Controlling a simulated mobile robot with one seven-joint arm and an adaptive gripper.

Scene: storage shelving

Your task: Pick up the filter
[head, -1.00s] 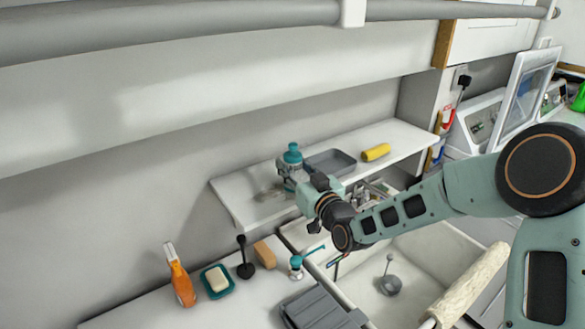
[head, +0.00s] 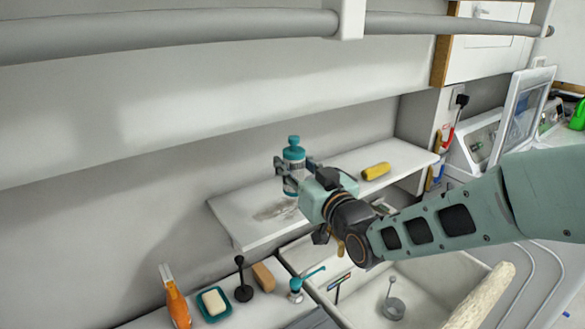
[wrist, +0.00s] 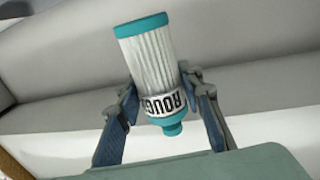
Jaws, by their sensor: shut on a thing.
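The filter (head: 294,154) is a white pleated cylinder with teal ends and a dark-lettered label. My gripper (head: 296,177) is shut on it, above the white shelf in the head view. In the wrist view the filter (wrist: 152,62) sits between the two fingers of my gripper (wrist: 160,108), which press on its sides near the labelled end. It looks tilted in that view. My gripper and wrist hide part of the filter and the shelf in the head view.
The white shelf (head: 245,222) holds a yellow roll (head: 376,171) to the right. Below are a sink (head: 440,275), a soap dish (head: 226,308), an orange bottle (head: 176,304) and a brown block (head: 263,275). A thick grey pipe (head: 200,22) runs across the top.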

